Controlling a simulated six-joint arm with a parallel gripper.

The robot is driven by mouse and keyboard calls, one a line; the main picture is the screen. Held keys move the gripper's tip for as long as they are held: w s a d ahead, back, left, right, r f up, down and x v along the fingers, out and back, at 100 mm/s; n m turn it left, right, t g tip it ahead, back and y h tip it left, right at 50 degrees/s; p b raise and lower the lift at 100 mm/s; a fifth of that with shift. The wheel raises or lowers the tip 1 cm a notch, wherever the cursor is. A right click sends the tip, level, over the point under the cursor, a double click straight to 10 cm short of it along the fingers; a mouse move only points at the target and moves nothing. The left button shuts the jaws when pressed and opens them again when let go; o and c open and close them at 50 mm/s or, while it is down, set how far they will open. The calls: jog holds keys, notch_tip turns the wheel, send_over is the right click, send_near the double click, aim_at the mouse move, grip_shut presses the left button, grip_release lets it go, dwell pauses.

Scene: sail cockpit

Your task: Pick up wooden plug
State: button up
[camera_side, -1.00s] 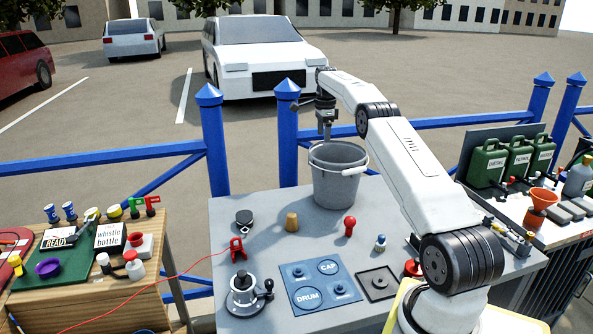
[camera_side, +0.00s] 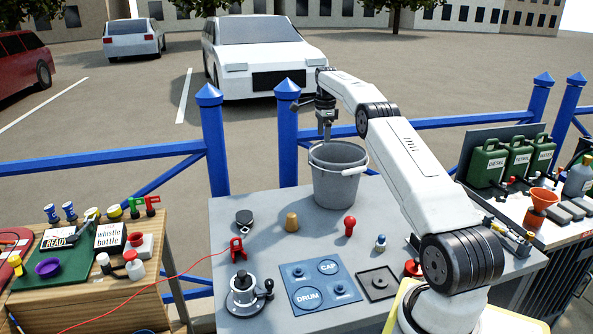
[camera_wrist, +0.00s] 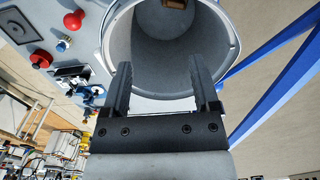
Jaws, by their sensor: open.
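A tan, tapered plug (camera_side: 291,221) that looks wooden stands upright on the grey bench, left of the bucket and in front of it, in the side view. My gripper (camera_side: 327,136) hangs over the grey bucket (camera_side: 337,185), away from this plug. In the wrist view my gripper (camera_wrist: 160,72) is open, with nothing between its two dark fingers, and the bucket (camera_wrist: 113,50) opens beyond them. A small brown thing (camera_wrist: 174,4) shows inside the bucket at the top edge of the wrist view; it is cut off and I cannot tell what it is.
On the grey bench are a red knob (camera_side: 349,226), a small blue-and-white piece (camera_side: 380,243), a blue DRUM/CAP board (camera_side: 320,286), a winch (camera_side: 246,295) and a red clip (camera_side: 237,249). A blue railing (camera_side: 216,140) runs behind. Bare bench surrounds the tan plug.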

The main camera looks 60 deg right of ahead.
jog(key=shift+o, duration=1)
